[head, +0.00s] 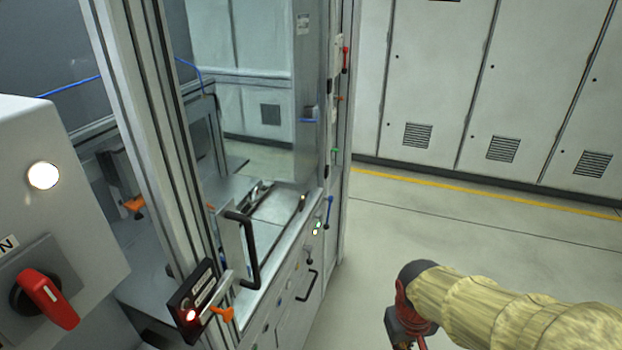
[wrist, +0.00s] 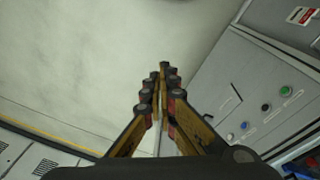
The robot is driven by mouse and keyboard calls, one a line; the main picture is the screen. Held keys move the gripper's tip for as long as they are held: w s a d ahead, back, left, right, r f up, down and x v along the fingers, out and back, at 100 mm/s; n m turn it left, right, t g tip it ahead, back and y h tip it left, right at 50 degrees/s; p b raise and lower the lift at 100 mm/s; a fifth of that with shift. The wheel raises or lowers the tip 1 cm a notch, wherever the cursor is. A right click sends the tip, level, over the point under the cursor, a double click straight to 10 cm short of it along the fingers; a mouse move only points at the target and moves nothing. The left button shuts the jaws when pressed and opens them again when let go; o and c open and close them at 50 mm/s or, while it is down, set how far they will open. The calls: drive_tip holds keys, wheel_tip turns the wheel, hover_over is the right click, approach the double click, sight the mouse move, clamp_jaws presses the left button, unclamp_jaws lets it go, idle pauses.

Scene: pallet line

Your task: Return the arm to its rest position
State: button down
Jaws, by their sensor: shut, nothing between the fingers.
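My arm, in a cream-coloured sleeve, reaches in from the lower right of the head view. My gripper (head: 408,340) is at its end, dark and red, partly cut off by the bottom edge. In the wrist view my gripper (wrist: 160,95) shows its yellow and black fingers close together with nothing between them. Bare floor lies beyond the fingertips. In the head view the gripper is over open floor, to the right of the machine and apart from it.
The machine (head: 180,160) with a black door handle (head: 250,255) stands at left. A grey box with a red switch (head: 45,298) is nearest. Grey cabinets (head: 430,80) line the back behind a yellow floor line (head: 480,190). A button panel (wrist: 255,95) is right in the wrist view.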

drive_tip(key=s+r+m+t+y, duration=0.1)
drive_tip(key=s+r+t, duration=0.3)
drive_tip(key=s+r, duration=0.4)
wheel_tip(320, 180, up, 8)
drive_tip(key=shift+a+f, duration=0.25)
drive_tip(key=shift+a, duration=0.15)
drive_tip(key=c, duration=2.6)
unclamp_jaws()
